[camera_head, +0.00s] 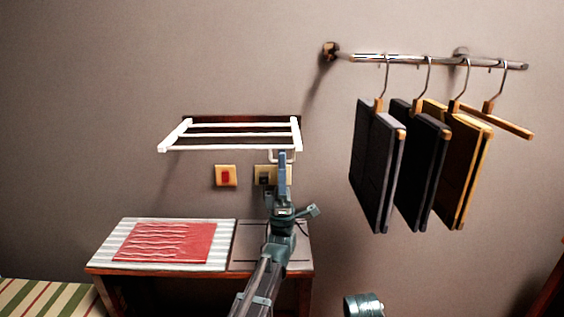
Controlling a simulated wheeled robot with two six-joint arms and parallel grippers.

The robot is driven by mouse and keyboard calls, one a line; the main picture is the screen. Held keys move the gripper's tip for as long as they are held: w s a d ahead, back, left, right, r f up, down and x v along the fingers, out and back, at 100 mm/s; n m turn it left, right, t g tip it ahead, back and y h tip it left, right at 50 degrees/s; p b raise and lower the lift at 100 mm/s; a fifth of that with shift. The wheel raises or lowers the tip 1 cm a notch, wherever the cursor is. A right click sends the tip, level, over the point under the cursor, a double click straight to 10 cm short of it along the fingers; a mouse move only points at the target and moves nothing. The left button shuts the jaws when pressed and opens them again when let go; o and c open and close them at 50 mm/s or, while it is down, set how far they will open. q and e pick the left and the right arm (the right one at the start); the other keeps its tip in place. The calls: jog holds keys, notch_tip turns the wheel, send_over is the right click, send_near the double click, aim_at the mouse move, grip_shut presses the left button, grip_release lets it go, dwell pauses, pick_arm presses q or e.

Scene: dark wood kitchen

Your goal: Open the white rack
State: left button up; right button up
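The white rack (230,148) is on the wall left of centre, with white bars in front of a dark wooden back. Its front bar stands out from the wall, so it looks at least partly folded out. A small white loop shows under its right end. My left gripper (284,158) points up just below the rack's right front corner, overlapping the loop in the picture. I see it edge-on, so I cannot tell whether it touches the rack or is open or shut.
A small table (100,269) below the rack bears a striped cloth with a red piece (165,243). Two switch plates, one with a red switch (225,176), sit under the rack. At right, a metal rail (400,59) carries hangers with dark and yellow cloths (376,165).

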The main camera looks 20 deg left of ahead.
notch_tip(320, 180, down, 10)
jog(key=b, duration=0.9)
jog(key=shift+f, duration=0.15)
